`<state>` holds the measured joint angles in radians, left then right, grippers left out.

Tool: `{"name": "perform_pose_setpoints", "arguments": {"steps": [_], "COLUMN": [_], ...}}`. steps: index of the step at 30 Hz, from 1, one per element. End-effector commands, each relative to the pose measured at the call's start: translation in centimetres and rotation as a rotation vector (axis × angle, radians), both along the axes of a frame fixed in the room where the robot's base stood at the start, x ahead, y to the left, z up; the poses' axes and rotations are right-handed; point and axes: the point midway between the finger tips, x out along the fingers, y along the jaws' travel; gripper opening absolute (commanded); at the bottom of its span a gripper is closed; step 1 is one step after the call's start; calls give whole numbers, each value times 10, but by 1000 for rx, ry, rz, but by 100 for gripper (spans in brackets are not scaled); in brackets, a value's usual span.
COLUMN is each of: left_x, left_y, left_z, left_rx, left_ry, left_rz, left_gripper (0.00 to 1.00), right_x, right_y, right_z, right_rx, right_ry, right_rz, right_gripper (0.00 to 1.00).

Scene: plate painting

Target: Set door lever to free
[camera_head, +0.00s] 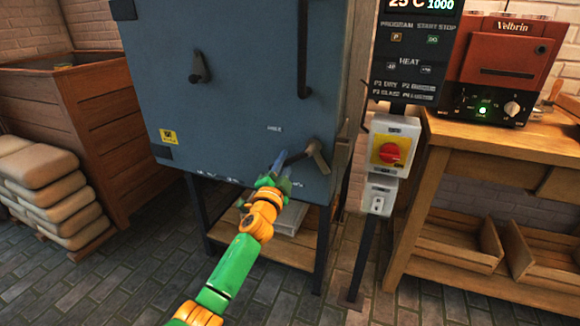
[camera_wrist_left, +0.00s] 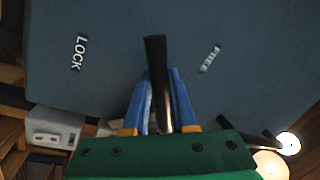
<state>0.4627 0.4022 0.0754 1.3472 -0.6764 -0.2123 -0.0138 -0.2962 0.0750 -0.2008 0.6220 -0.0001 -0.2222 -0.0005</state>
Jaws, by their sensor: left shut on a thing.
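The door lever (camera_head: 298,157) is a dark bar on the lower right of the blue-grey kiln door (camera_head: 235,85), reaching left from a brownish pivot. My left gripper (camera_head: 277,167) is at the lever's left end, its blue fingers shut on the bar. In the left wrist view the dark lever (camera_wrist_left: 155,62) runs between the fingers of the gripper (camera_wrist_left: 163,92). The FREE label (camera_wrist_left: 210,58) is to the right of the lever and the LOCK label (camera_wrist_left: 78,52) to the left. The lever points between them. My right gripper is not in view.
A control post with a red knob (camera_head: 389,153) stands right of the kiln. A wooden workbench (camera_head: 480,137) with a red device (camera_head: 507,50) is farther right. Stacked sacks (camera_head: 45,185) and a wooden crate (camera_head: 95,110) stand at left. Another door handle (camera_head: 200,68) is higher up.

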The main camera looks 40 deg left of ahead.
Motion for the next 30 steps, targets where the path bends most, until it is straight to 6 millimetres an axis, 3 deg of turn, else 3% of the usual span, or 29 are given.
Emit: {"name": "perform_pose_setpoints", "arguments": {"steps": [15,30], "left_x": [-3,-3], "left_y": [11,12], "left_z": [32,41], "left_rx": [411,567], "left_ry": [98,136], "left_rz": [1,0], "left_gripper": [0,0], "right_x": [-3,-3], "right_y": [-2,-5], "right_z": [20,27], "right_rx": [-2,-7], "right_ry": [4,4], "right_rz": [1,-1], "right_gripper": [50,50]}}
